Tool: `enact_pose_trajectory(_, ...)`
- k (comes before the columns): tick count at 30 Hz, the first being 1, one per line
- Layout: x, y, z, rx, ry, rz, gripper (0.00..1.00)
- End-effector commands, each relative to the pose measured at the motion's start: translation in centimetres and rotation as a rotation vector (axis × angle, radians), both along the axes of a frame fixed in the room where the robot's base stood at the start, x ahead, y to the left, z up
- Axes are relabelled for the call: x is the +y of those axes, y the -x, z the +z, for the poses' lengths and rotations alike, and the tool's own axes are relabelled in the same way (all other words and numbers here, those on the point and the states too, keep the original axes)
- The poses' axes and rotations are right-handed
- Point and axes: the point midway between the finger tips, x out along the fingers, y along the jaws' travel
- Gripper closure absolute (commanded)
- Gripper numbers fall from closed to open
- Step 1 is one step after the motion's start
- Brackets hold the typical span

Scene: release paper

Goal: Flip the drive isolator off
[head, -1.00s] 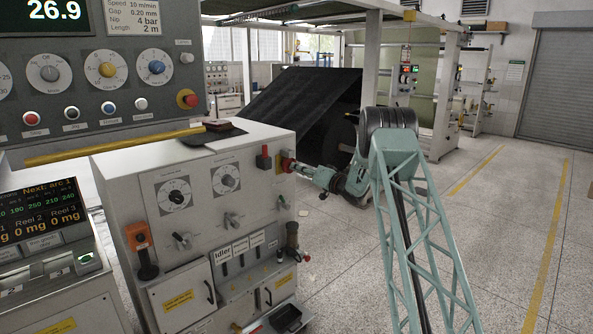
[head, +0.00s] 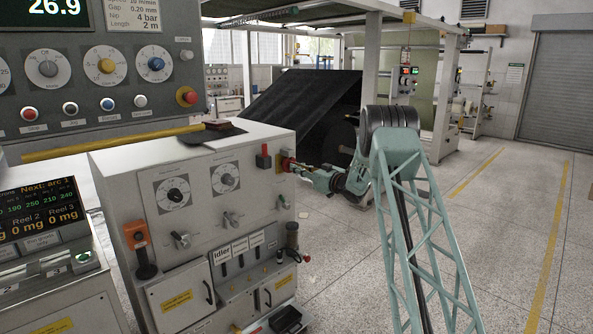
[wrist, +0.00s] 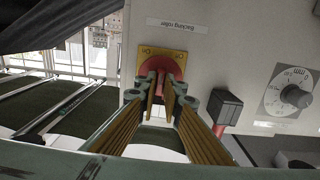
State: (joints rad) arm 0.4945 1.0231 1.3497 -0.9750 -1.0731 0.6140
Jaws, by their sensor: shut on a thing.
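The drive isolator is a red rotary handle (wrist: 158,67) on a yellow plate (wrist: 143,56) with On and Off lettering, fixed to the grey cabinet's side beside a "Backing roller" label. It also shows as a small red and yellow patch in the head view (head: 286,163). My gripper (wrist: 161,86) has its two fingers closed around the handle's grip bar. The fingers hide part of the grip, so its exact angle is hard to read. In the head view my gripper (head: 296,166) reaches the cabinet's right side from the right.
The grey cabinet (head: 243,192) carries dials, levers and doors. A black web (head: 300,104) hangs behind. The floor at right is clear.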

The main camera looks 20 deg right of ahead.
Motion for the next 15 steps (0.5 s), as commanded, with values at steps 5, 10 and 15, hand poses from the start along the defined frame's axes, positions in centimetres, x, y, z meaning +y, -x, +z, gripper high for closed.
enact_pose_trajectory(5, -0.04, -0.04, 0.26, -0.008, 0.015, -0.001, 1.00)
enact_pose_trajectory(10, -0.04, -0.05, 0.27, -0.009, 0.017, 0.000, 1.00)
enact_pose_trajectory(15, -0.04, -0.05, 0.28, -0.009, 0.016, -0.001, 0.90)
